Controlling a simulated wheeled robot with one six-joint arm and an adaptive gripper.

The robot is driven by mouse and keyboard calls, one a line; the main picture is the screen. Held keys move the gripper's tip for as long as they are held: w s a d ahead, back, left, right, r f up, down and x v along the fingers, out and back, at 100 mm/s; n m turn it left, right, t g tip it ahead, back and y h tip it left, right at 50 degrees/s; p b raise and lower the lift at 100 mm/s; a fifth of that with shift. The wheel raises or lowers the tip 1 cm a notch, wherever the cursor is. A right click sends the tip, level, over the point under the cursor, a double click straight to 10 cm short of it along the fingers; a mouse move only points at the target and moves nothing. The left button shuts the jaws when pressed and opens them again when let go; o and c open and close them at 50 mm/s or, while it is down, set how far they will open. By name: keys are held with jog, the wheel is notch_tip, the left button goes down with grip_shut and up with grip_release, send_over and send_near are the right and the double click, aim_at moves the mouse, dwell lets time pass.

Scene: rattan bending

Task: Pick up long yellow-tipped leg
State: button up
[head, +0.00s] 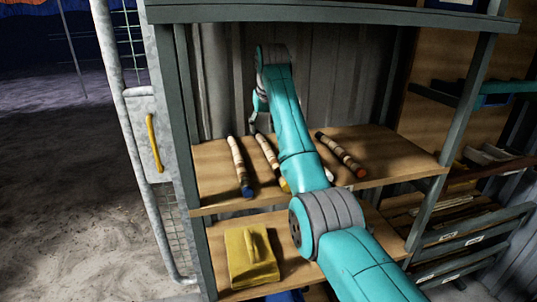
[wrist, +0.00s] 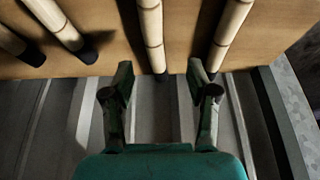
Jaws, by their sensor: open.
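The yellow-tipped leg (head: 265,149) lies on the upper wooden shelf in the head view, a pale banded rod with its yellow front end partly hidden behind my arm. My gripper (head: 256,124) is above the back of the shelf, near this leg's rear end. In the wrist view my gripper (wrist: 161,84) is open and empty. A banded leg (wrist: 152,32), apparently the same one, has its dark rear end roughly between and just beyond the fingertips. Its coloured tip is out of that view.
A blue-tipped leg (head: 238,163) lies to the left and a red-tipped leg (head: 341,154) to the right on the upper shelf (head: 400,152). A white tip (head: 328,174) shows beside my arm. A yellow block-like object (head: 251,259) is below. A corrugated wall (head: 330,75) closes the back.

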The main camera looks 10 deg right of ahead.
aim_at(264, 142)
jog(key=shift+d+x, duration=0.2)
jog(key=shift+x, duration=1.7)
jog(key=shift+d+x, duration=0.2)
jog(key=shift+x, duration=1.75)
jog(key=shift+c, duration=0.2)
grip_shut()
